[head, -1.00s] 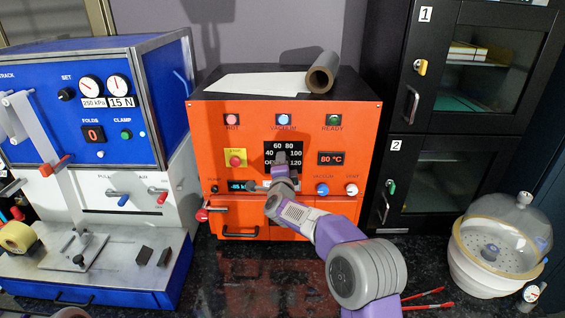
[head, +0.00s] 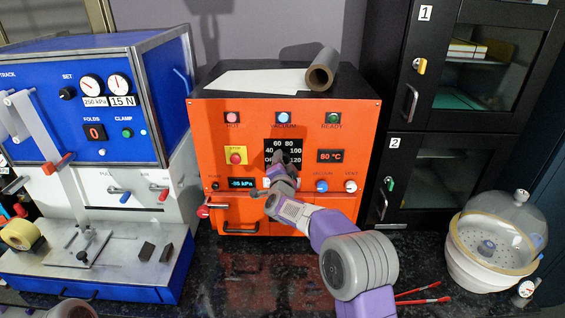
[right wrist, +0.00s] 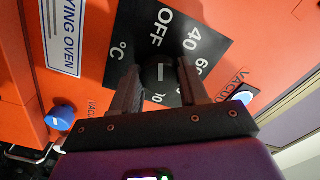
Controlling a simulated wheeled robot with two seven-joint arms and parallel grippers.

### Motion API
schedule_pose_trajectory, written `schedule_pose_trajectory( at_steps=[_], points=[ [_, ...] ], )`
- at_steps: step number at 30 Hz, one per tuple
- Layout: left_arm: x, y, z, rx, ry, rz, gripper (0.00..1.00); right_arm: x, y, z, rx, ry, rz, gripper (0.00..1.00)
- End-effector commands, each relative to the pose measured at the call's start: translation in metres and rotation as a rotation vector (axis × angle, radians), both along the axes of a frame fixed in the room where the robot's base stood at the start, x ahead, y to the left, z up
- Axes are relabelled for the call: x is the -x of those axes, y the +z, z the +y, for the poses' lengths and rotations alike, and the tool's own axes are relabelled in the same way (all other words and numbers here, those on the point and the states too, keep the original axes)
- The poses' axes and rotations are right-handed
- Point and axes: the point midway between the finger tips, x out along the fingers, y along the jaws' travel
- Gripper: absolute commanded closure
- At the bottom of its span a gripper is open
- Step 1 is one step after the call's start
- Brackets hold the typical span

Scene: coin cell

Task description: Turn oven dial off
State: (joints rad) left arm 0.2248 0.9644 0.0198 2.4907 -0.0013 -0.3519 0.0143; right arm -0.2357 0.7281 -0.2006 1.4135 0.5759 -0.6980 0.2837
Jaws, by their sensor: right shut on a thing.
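The orange oven (head: 300,120) stands at the middle of the bench. Its dial plate (head: 270,149) carries OFF, 40, 60, 80, 100 and 120 around the dial. In the right wrist view the black round dial (right wrist: 157,71) with a short white mark sits between the two fingers of my right gripper (right wrist: 159,84). The fingers are shut on its sides. The head view shows the right gripper (head: 280,162) at the dial, hiding most of it. Which number the mark points to is hard to tell. My left gripper is not in view.
Below the dial are blue (head: 321,186) and white (head: 351,186) knobs and a red handle (head: 204,211). A yellow-backed red stop button (head: 235,158) is left of the plate. A blue machine (head: 90,110) stands left, black cabinets (head: 440,150) and a domed vessel (head: 497,245) right.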

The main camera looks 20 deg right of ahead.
Motion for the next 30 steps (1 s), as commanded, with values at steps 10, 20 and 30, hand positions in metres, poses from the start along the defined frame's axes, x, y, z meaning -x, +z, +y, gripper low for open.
schedule_pose_trajectory(
  at_steps=[10, 20, 30],
  points=[
    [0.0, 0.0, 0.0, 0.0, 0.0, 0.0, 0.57, 0.0, -0.001, 0.0, 0.003, 0.001, 0.001, 0.38],
    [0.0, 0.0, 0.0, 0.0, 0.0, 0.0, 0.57, 0.0, 0.0, 0.0, 0.001, 0.001, 0.001, 0.31],
    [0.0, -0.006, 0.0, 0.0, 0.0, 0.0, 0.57, 0.032, 0.0, 0.01, 0.0, 0.002, 0.0, 0.31]
  ],
)
